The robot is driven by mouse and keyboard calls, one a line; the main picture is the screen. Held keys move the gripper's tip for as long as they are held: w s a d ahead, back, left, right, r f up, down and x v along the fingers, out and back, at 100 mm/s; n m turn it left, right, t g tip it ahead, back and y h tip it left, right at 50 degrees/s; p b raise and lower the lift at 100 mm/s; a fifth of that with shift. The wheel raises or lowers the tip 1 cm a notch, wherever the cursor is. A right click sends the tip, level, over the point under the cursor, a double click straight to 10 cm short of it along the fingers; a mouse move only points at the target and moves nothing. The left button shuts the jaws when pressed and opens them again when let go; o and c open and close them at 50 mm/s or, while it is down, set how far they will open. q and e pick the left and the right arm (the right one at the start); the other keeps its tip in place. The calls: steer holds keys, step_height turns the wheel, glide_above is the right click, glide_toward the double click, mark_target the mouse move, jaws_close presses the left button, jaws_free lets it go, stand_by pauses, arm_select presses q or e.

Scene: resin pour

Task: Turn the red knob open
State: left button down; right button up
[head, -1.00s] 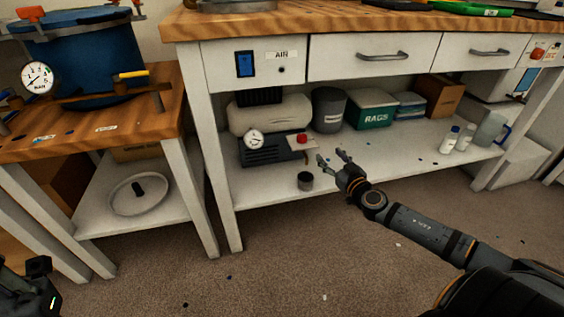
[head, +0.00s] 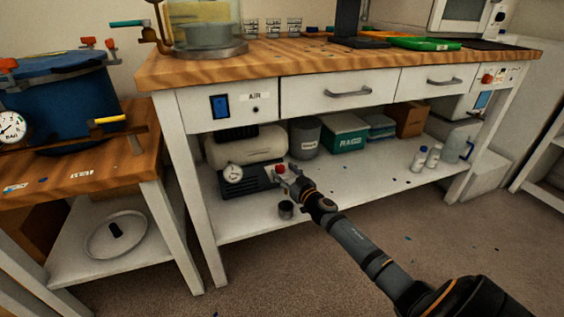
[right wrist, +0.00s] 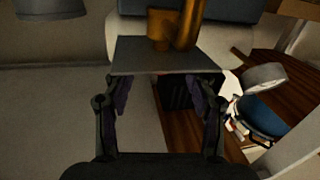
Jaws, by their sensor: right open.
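The red knob (head: 280,168) shows in the head view at the front of the compressor on the lower shelf of the workbench, close to a white gauge (head: 232,173). My right gripper (head: 288,180) is right at the knob, overlapping its right side in the picture. In the right wrist view the fingers (right wrist: 165,95) are spread open, with a grey plate (right wrist: 165,55) just beyond the tips and brass-coloured fittings (right wrist: 165,25) behind it. I cannot pick out the red knob there, nor tell whether the fingers touch anything. My left gripper is out of view.
A grey bin (head: 305,138), a RAGS box (head: 345,134) and white bottles (head: 433,156) stand further right. The bench leg (head: 195,190) is to the left.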

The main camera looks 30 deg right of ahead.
steer(key=shift+w+f, duration=0.1)
steer(key=shift+w, duration=0.9)
steer(key=shift+c, duration=0.3)
steer(key=c, duration=1.1)
